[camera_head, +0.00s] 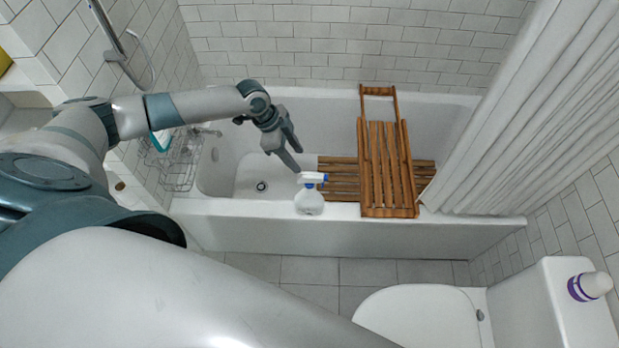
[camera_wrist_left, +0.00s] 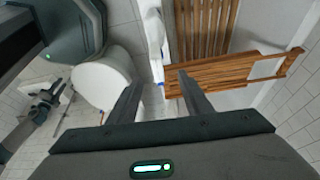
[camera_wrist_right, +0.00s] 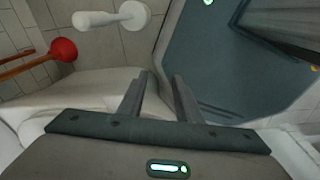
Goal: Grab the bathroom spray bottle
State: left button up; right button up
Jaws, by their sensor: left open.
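The spray bottle (camera_head: 309,201) is white with a blue-and-white spray head. It stands upright on the front rim of the bathtub in the head view. My left gripper (camera_head: 297,161) is open and empty, just above and slightly behind the bottle's head, apart from it. In the left wrist view, a white and blue shape that looks like the bottle (camera_wrist_left: 154,32) lies beyond the gap between the open left fingers (camera_wrist_left: 160,82). My right gripper (camera_wrist_right: 163,75) shows only in its own wrist view, with its fingers apart and nothing between them.
A wooden rack (camera_head: 385,165) lies across the bathtub (camera_head: 240,212), right of the bottle. A white curtain (camera_head: 530,110) hangs at the right. A toilet (camera_head: 420,315) stands at front right. A red plunger (camera_wrist_right: 63,50) and a white round-based object (camera_wrist_right: 130,15) show in the right wrist view.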

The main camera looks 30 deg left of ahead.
aim_at(308, 173)
pick_arm(q)
jog(key=b+x, duration=0.6)
jog(key=x, duration=0.3)
jog(key=shift+f, duration=0.15)
jog(key=b+x, duration=0.3)
jog(key=shift+s+d+f, duration=0.2)
jog(key=shift+d+f, duration=0.05)
jog(key=shift+d, duration=0.1)
jog(key=shift+b+x, duration=0.6)
jog(key=shift+x, duration=0.2)
grip_shut()
dwell(0.9)
